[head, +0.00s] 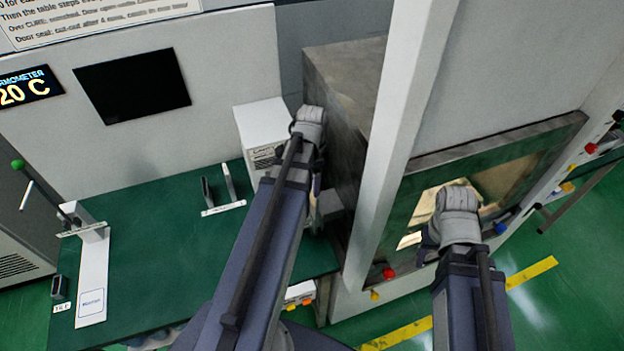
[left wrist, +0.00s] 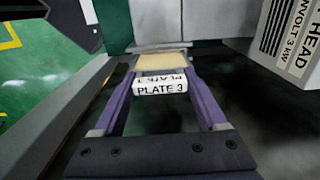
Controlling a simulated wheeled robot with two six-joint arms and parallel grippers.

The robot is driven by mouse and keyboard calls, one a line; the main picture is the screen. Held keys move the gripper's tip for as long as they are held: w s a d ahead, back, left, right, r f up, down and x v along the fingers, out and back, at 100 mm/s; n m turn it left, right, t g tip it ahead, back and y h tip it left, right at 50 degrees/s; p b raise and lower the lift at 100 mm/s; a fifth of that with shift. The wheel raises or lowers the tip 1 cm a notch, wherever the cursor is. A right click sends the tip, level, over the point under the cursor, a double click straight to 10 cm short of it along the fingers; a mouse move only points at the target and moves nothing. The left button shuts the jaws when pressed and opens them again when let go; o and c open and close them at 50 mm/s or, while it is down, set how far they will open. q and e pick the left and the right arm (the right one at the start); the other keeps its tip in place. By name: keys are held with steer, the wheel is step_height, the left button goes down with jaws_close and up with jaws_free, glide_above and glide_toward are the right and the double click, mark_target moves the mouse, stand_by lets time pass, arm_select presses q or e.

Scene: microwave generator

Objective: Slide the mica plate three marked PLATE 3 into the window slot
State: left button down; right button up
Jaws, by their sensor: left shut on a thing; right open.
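Mica plate three shows in the left wrist view as a white grip block marked PLATE 3 (left wrist: 160,88) with a tan sheet (left wrist: 163,62) beyond it. My left gripper (left wrist: 161,80) is shut on the block, one purple finger on each side. The sheet points away from me toward a grey ledge (left wrist: 160,47), which I take to be at the window slot; whether its tip is inside I cannot tell. In the head view my left arm's wrist hides the plate and the slot. My right gripper (head: 430,245) is open in front of the framed opening, partly hidden by its wrist.
A white box (head: 262,130) stands on the green bench (head: 150,235) left of my left wrist; the box marked HEAD (left wrist: 290,40) is close at right in the wrist view. A pale post (head: 400,120) stands between my arms. The bench's middle has free room.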

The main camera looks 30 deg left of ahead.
arm_select(q)
steer(key=shift+f+b, duration=2.75)
steer(key=shift+f, duration=0.05)
jaws_free()
steer(key=shift+r, duration=0.1)
step_height(320, 180, up, 8)
steer(key=p, duration=0.8)
steer(key=shift+f, duration=0.25)
